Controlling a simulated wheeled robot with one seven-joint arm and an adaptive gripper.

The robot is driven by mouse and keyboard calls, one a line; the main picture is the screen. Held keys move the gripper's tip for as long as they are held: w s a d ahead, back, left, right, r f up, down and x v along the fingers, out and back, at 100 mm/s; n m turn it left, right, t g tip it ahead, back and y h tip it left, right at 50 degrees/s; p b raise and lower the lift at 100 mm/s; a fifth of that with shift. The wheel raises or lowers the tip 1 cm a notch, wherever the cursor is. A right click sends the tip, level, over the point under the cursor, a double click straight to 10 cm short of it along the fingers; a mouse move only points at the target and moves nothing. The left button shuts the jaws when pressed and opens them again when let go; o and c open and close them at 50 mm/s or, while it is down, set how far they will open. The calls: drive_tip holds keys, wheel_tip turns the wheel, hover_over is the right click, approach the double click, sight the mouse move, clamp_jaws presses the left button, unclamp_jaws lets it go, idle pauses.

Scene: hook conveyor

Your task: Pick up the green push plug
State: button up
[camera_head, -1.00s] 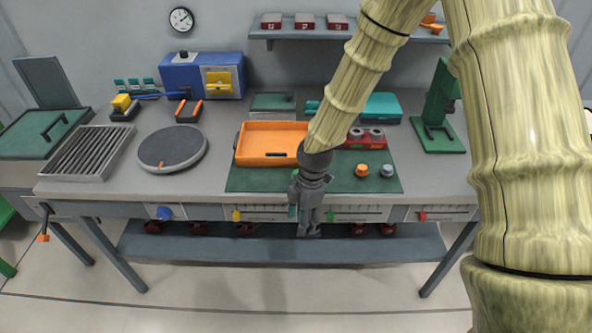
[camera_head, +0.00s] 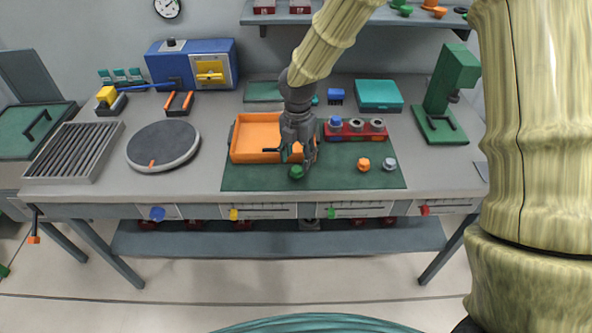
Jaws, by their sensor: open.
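The green push plug (camera_head: 296,172) stands on the dark green mat (camera_head: 330,180), in front of the orange tray's right part. My gripper (camera_head: 298,158) points down just above and behind the plug, in front of the tray (camera_head: 255,135). Its fingers are open with nothing seen between them. They hide part of the tray's right side. I cannot tell whether a fingertip touches the plug.
An orange plug (camera_head: 363,164) and a grey plug (camera_head: 389,164) stand on the mat to the right. Behind them is a red block (camera_head: 358,134) with a blue plug and ring-shaped sockets. A green press (camera_head: 445,95) stands further right. The mat's front right is clear.

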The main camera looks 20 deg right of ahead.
sight(296, 169)
drive_tip(key=shift+s+a+f+p, duration=0.1)
drive_tip(key=shift+s+f+p, duration=0.25)
drive_tip(key=shift+f, duration=0.15)
drive_tip(key=shift+w+a+f+p, duration=0.1)
drive_tip(key=shift+f+p, duration=0.6)
drive_tip(key=shift+f, duration=1.45)
drive_tip(key=c, duration=0.8)
